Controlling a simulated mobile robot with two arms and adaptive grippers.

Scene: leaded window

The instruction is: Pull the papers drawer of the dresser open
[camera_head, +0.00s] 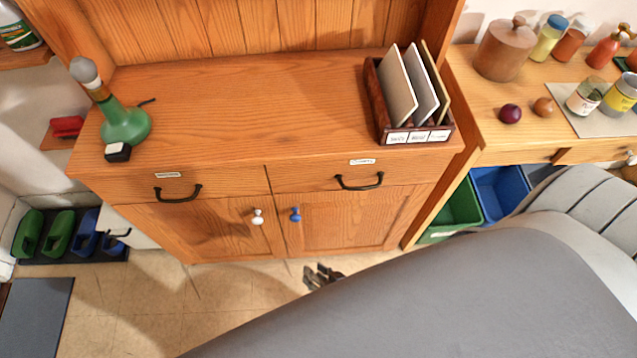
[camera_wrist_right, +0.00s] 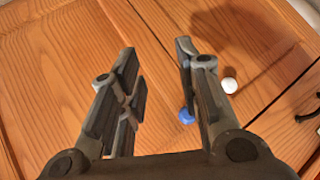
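The wooden dresser (camera_head: 290,112) has two shut drawers side by side under its top. The left drawer (camera_head: 225,182) has a black bow handle (camera_head: 178,194) and a small label (camera_head: 167,175). The right drawer (camera_head: 320,174) has a black bow handle (camera_head: 359,182) and a label (camera_head: 362,161). Both labels are too small to read surely, so I cannot tell which says papers. My right gripper (camera_head: 322,276) is low in front of the doors, below the handles. In the right wrist view the gripper (camera_wrist_right: 158,62) is open and empty, facing the door fronts. My left gripper is out of view.
Below the drawers are doors with a white knob (camera_head: 258,217) and a blue knob (camera_head: 295,215). A green lamp (camera_head: 125,124) and a file rack (camera_head: 375,98) stand on top. A side table (camera_head: 500,130) with jars and bins is at right. The floor in front is clear.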

